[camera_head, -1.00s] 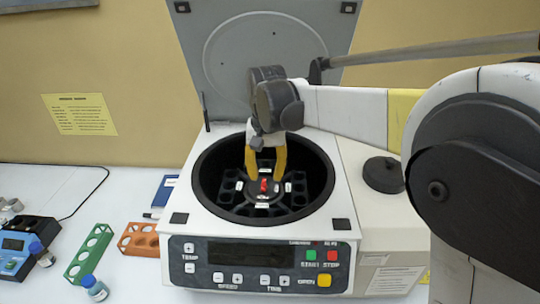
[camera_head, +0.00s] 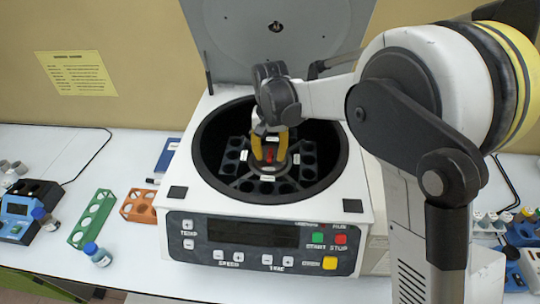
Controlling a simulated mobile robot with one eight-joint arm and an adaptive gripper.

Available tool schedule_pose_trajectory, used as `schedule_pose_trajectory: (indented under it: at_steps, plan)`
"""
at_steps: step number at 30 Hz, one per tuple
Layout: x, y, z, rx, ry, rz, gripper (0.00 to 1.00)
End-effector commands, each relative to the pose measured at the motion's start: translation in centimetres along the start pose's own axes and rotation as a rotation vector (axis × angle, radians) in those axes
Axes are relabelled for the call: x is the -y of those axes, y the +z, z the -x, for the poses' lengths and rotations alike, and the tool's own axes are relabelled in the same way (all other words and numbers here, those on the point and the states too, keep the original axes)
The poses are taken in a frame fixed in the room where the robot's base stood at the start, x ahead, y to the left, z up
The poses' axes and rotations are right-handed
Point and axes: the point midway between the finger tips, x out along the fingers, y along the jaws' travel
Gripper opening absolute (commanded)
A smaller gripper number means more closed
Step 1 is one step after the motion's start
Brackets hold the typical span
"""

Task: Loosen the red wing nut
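The red wing nut (camera_head: 268,156) sits at the centre of the black rotor (camera_head: 240,181) inside the open centrifuge (camera_head: 180,230). My gripper (camera_head: 269,158) points down into the bowl from above. Its two yellow fingers stand on either side of the wing nut, with the red showing between them. The fingers are apart, and I cannot tell whether they touch the nut. The rotor has several dark tube holes around the nut. Part of the nut and the rear of the rotor are hidden by my gripper.
The raised lid (camera_head: 285,45) stands behind the bowl, close to my arm. A green rack (camera_head: 92,218), an orange rack (camera_head: 139,205), a blue-capped bottle (camera_head: 97,255) and a blue device (camera_head: 15,222) are at the left. More lab items (camera_head: 520,235) lie at the far right.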

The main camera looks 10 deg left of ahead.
Motion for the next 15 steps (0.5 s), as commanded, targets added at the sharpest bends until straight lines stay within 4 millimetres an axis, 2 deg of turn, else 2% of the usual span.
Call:
schedule_pose_trajectory:
  at_steps: [10,11,13,14,15]
  plan:
    - [-0.01,0.01,-0.50,0.000,0.000,0.000,0.35]
    - [-0.01,0.01,-0.50,0.000,0.000,0.000,0.28]
    - [-0.01,0.01,-0.49,0.000,0.000,0.000,0.07]
    - [-0.01,0.01,-0.49,0.000,0.000,0.000,0.00]
    - [-0.01,0.01,-0.49,0.000,0.000,0.000,0.00]
